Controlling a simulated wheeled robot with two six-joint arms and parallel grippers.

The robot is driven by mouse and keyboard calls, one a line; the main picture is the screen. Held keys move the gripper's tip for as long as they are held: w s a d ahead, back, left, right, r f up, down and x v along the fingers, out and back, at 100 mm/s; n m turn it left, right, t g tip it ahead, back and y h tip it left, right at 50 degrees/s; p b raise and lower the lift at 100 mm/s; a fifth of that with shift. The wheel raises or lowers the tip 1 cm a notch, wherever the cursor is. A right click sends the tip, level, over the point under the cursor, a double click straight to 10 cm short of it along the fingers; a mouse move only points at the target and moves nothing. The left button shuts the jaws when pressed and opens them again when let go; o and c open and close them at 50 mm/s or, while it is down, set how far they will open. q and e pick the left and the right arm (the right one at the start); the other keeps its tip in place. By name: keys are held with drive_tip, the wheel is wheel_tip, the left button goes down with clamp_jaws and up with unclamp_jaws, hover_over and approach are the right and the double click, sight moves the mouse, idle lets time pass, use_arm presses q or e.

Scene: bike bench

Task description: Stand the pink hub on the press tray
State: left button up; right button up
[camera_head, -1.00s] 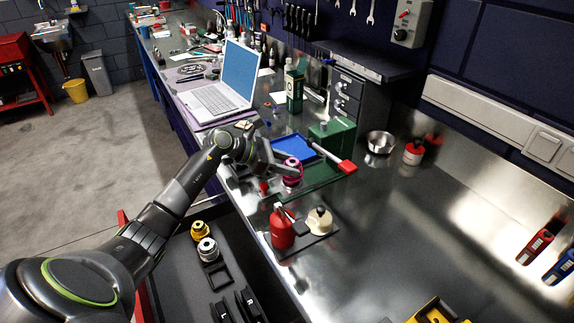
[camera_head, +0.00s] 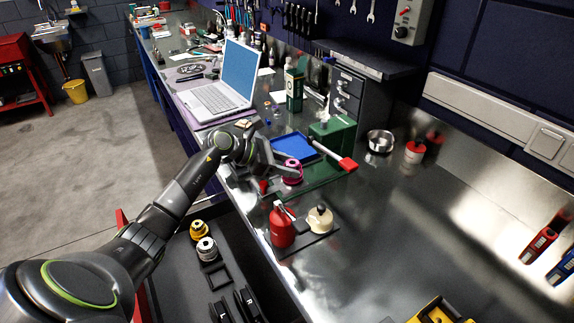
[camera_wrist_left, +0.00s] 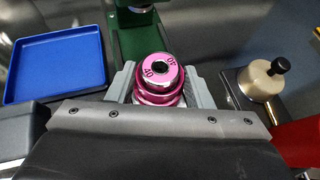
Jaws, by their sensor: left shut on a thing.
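The pink hub (camera_head: 292,171) is upright between the fingers of my left gripper (camera_head: 287,170), over or near the front of the green press base. In the left wrist view the hub (camera_wrist_left: 162,78) shows its round top with a dark centre hole and the marking 40. Both grey fingers of the left gripper (camera_wrist_left: 164,88) are shut on its sides. The blue tray (camera_head: 281,151) lies just beyond the hub; in the wrist view the tray (camera_wrist_left: 52,99) is at left, apart from it. Whether the hub touches the surface below cannot be told. My right gripper is not in view.
The green press (camera_head: 332,135) with its red-ended handle (camera_head: 348,164) stands right of the tray. A laptop (camera_head: 219,98) is farther back. The bench at right is mostly clear.

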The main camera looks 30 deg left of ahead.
use_arm(q)
drive_tip(key=o, duration=0.8)
drive_tip(key=p+v, duration=0.1)
drive_tip(key=v, duration=1)
drive_tip(key=shift+f, duration=0.1)
idle(0.6)
